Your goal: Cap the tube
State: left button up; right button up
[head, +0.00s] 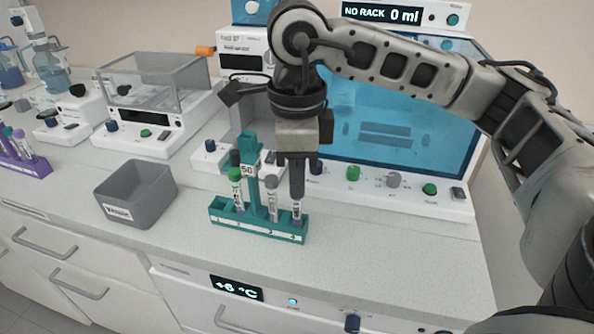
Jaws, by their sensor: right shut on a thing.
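A teal rack (224,217) stands on the counter with several tubes in it. One tube (238,200) has a green cap (235,174); a darker cap (235,158) shows just behind it. A pale-topped tube (272,205) stands in the middle. The rightmost tube (297,212) stands upright in the rack, directly under my right gripper (297,192). The gripper points straight down, its fingers closed at that tube's top. What they grip, apparently a cap, is hidden between them, so I cannot tell how it sits on the tube. My left gripper is not in view.
A grey open bin (136,210) stands left of the rack. A purple rack (35,168) is at the far left. A large machine with a blue window (400,110) and a balance (150,120) stand behind. The counter is clear to the rack's right.

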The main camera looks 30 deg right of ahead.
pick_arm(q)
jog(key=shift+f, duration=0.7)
pick_arm(e)
jog(key=shift+f, duration=0.25)
jog(key=o, duration=0.8)
pick_arm(q)
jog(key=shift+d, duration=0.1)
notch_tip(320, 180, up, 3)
jog(key=p, duration=0.3)
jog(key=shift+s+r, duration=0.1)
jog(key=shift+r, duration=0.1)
pick_arm(e)
notch_tip(320, 180, up, 16)
jog(key=shift+r, duration=0.15)
